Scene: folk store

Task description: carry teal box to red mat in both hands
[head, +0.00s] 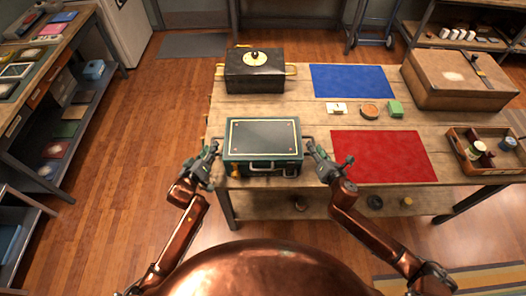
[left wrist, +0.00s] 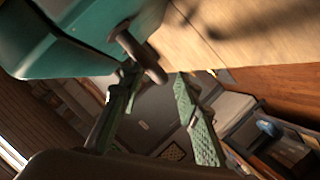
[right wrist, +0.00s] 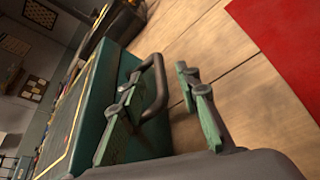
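The teal box (head: 263,140) with a dark lid and yellow trim sits on the wooden table, left of the flat red mat (head: 383,157). My left gripper (head: 209,153) is at the box's left side; in the left wrist view its fingers (left wrist: 157,82) are apart, with the side handle (left wrist: 136,52) at the gap between their tips. My right gripper (head: 318,153) is at the right side; in the right wrist view its fingers (right wrist: 158,82) are apart, and the right handle (right wrist: 157,88) shows between them. I cannot tell whether either gripper touches its handle.
A black box (head: 255,74) with gold handles stands behind. A wooden crate (head: 465,153) holds jars right of the red mat, which is bare.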

